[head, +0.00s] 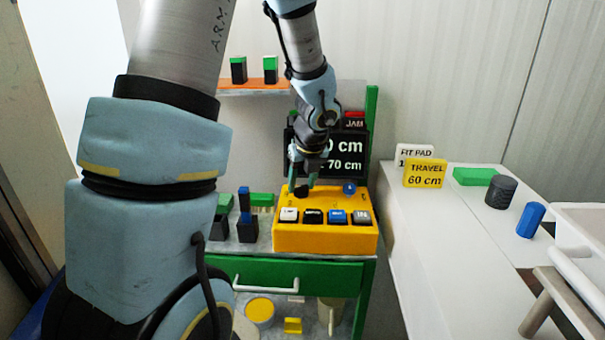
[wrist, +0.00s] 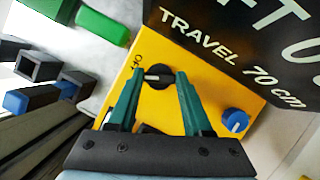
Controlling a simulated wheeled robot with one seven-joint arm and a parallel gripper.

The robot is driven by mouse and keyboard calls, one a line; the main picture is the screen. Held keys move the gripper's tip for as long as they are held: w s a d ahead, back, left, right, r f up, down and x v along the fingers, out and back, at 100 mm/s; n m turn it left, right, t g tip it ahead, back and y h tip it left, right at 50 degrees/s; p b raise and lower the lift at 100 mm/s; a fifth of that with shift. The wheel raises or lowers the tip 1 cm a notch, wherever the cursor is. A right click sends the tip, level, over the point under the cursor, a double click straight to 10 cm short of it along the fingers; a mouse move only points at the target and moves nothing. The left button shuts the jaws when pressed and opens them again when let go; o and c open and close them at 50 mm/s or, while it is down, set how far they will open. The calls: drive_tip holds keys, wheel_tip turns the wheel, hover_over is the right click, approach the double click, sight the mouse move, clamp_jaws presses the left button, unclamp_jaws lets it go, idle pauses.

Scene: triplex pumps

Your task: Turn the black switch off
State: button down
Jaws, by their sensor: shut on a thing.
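The black switch (wrist: 158,76) is a round knob on the top face of the yellow control box (wrist: 112,104), near its far left corner. A light line crosses the knob, and small markings sit beside it. In the head view the knob (head: 302,192) is small and partly hidden. My gripper (wrist: 159,73) has its two green fingers on either side of the knob and is shut on it. In the head view my gripper (head: 306,178) points down at the back left of the yellow box (head: 325,240).
A blue knob (wrist: 235,121) is right of the black one. Several buttons line the box's front. A black display (head: 345,150) stands close behind. Dark blocks (head: 219,228) stand to the left. A white table (head: 450,240) is at the right.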

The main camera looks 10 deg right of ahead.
drive_tip(key=m+h+p, duration=0.1)
drive_tip(key=m, duration=0.1)
drive_tip(key=m+p, duration=0.2)
drive_tip(key=shift+a+m+h, duration=0.15)
drive_tip(key=shift+m+h, duration=0.25)
idle(0.4)
drive_tip(key=c, duration=0.6)
unclamp_jaws()
